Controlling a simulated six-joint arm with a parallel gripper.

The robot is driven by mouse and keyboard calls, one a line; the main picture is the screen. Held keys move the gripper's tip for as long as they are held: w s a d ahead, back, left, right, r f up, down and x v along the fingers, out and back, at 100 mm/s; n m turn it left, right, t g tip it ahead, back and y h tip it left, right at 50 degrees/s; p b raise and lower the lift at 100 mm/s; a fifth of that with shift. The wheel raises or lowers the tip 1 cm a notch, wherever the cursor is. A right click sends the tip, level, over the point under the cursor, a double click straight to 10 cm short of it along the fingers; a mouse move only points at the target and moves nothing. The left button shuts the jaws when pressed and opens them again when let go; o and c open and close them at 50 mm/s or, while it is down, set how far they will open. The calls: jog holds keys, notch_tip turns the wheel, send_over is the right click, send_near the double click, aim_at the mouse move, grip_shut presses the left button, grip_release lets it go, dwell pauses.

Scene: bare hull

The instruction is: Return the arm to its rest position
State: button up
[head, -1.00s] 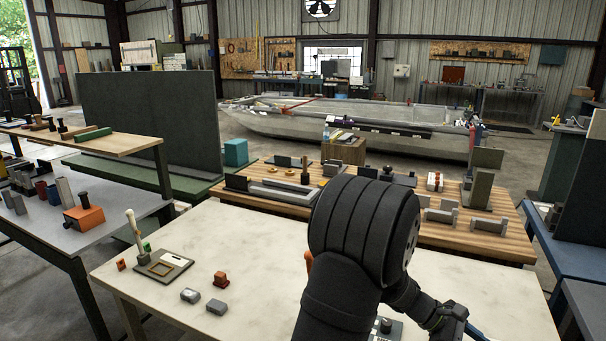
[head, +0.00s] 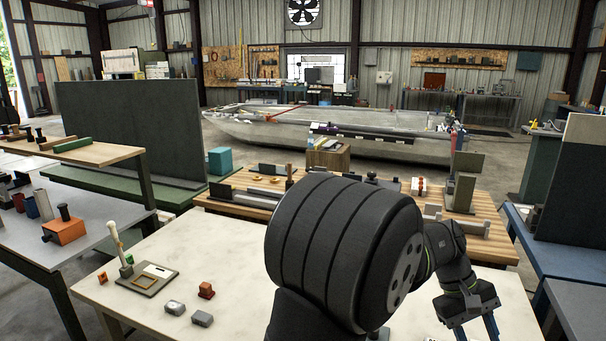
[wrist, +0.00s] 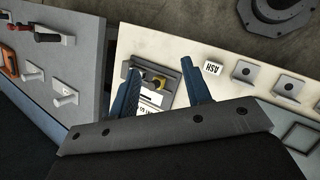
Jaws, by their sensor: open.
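My gripper (head: 476,328) is at the lower right of the head view, past the big dark joint of my arm, above the pale table (head: 225,255). Its two blue fingers are parted. In the wrist view my gripper (wrist: 160,66) is open, with nothing gripped between the fingers. Beneath the fingers, a grey plate (wrist: 171,97) with a yellow piece and a dark knob lies on the pale table. The gap in height between the fingers and the plate is hard to tell.
The pale table's left part holds a grey board (head: 147,279), an orange-brown block (head: 206,290) and two grey blocks (head: 202,319). A wooden-topped table (head: 240,203) with fixtures stands behind.

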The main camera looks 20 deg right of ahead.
jog(key=shift+w+a+r+m+t+y, duration=0.1)
jog(key=shift+a+r+m+t+y, duration=0.05)
jog(key=shift+r+m+t, duration=0.2)
jog(key=shift+w+a+r+m+t+y, duration=0.15)
jog(key=shift+r+t, duration=0.1)
jog(key=shift+r, duration=0.15)
